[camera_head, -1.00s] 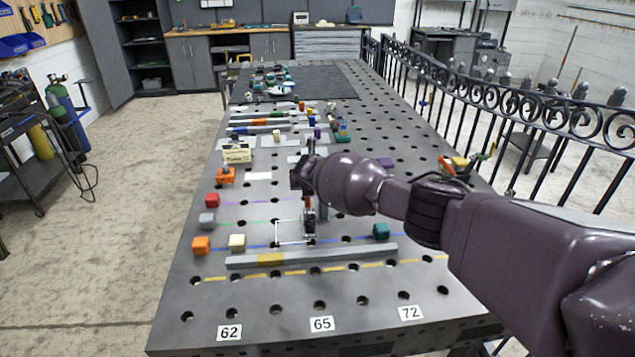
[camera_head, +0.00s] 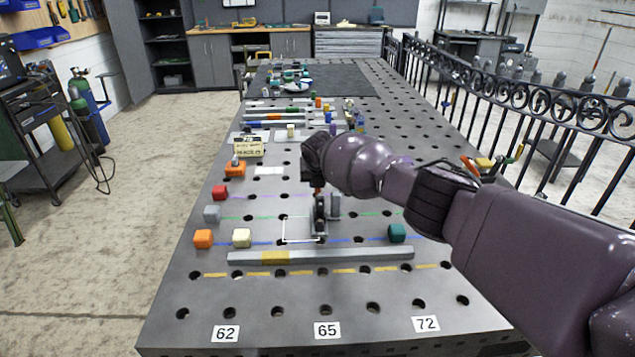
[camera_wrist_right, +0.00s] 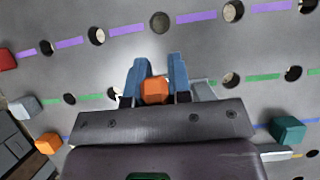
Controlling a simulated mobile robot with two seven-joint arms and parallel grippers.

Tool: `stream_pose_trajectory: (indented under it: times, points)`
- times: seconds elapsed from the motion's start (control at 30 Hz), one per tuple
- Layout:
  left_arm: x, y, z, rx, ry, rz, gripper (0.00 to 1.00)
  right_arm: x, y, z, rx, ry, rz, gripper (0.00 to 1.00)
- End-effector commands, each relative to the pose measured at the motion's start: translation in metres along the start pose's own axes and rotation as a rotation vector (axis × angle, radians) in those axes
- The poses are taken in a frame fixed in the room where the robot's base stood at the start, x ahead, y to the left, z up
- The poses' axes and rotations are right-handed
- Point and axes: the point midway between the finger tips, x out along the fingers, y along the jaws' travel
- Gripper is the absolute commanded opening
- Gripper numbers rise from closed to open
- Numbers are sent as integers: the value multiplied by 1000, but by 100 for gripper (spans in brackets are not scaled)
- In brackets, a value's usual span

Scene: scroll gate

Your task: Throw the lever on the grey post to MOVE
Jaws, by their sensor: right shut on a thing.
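The grey post (camera_head: 335,205) stands on the steel table, with a dark lever part (camera_head: 320,213) beside it. My right gripper (camera_head: 314,180) is over the lever in the head view. In the right wrist view my right gripper (camera_wrist_right: 156,85) has its two blue-grey fingers closed on an orange lever knob (camera_wrist_right: 155,92). A sliver of orange-red also shows under the gripper in the head view. My wrist and fingers hide much of the lever, and I cannot read any MOVE marking. My left gripper is not in view.
A grey bar with a yellow section (camera_head: 275,258) lies in front of the post. An orange cube (camera_head: 203,239), a cream cube (camera_head: 242,238) and a teal cube (camera_head: 397,233) sit nearby. A cream sign (camera_head: 248,148) stands farther back. A black scroll fence (camera_head: 540,100) runs along the right.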

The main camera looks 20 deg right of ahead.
Motion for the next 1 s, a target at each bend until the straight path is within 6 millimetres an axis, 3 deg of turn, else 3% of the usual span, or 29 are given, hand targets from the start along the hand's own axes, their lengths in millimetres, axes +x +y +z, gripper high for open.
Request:
stream_pose_trajectory:
  times: [0.33,0.37,0.5,0.83,1.0]
  points:
    - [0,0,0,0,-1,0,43,0,0,-1,1,4,0,0]
    - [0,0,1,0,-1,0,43,0,0,-1,1,4,0,24]
    - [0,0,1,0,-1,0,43,0,0,-1,0,3,0,45]
    - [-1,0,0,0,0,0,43,-2,0,0,0,1,0,45]
    - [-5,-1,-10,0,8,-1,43,-16,0,2,-1,-1,2,45]
